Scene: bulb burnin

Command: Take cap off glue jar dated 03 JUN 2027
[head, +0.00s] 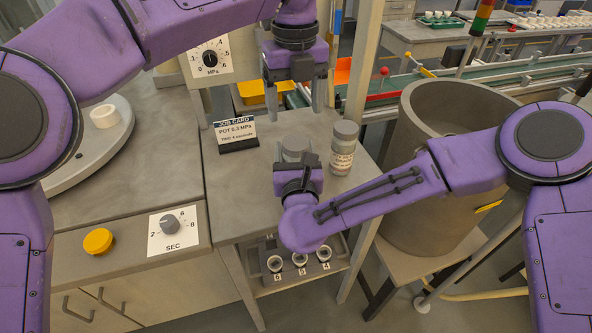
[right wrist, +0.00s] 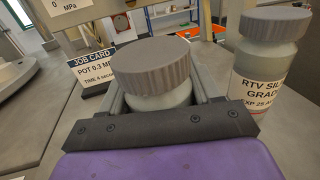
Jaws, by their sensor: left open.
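A glue jar with a ribbed grey cap (head: 295,143) stands upright on the small grey table; its cap and pale body also show in the right wrist view (right wrist: 152,68). Its label is hidden, so I cannot read its date. My right gripper (head: 297,163) has its fingers on both sides of this jar's body, below the cap, and appears closed on it. My left gripper (head: 297,100) is open and empty, pointing down above the cap. A second capped jar (head: 343,148) stands to the right; its label in the right wrist view (right wrist: 265,75) reads "RTV SIL", "EXP 25 A", partly cut off.
A job card (head: 236,134) reading "POT 0.3 MPa" stands left of the jars. A large grey pot (head: 420,180) stands to the right. A rack (head: 300,263) of small numbered cups sits below the table's front. A yellow button (head: 98,241) and SEC dial (head: 169,224) are at left.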

